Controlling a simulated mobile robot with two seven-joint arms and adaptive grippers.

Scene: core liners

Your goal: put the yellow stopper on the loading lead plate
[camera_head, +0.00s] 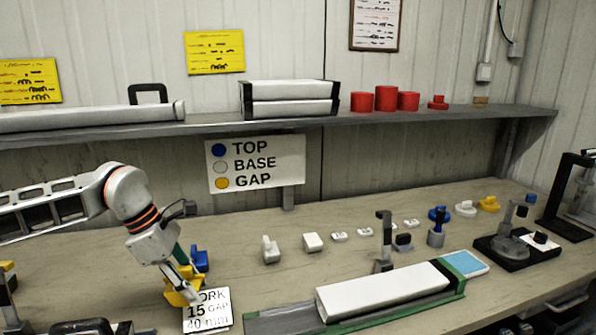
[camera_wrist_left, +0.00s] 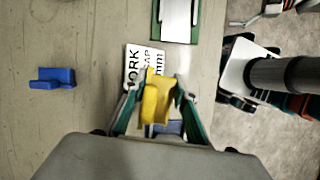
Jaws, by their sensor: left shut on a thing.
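The yellow stopper (camera_head: 178,294) is between the fingers of my left gripper (camera_head: 182,283), which is shut on it. In the left wrist view the stopper (camera_wrist_left: 157,98) sits between the green-edged fingers (camera_wrist_left: 158,108) and overlaps the white card below. In the head view it is beside the card's left edge; its height above the bench is hard to tell. A flat grey plate (camera_head: 280,320) with green edges lies right of the card, at the near end of the long white liner (camera_head: 380,290). I cannot tell for certain whether it is the loading lead plate.
The white lettered card (camera_head: 208,312) lies between gripper and plate. A blue stopper (camera_head: 199,260) stands just behind the gripper. Small white pieces (camera_head: 312,242) stand mid-bench. A dark post (camera_head: 384,240) rises behind the liner. The shelf (camera_head: 210,125) runs above; bare bench lies around the card.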

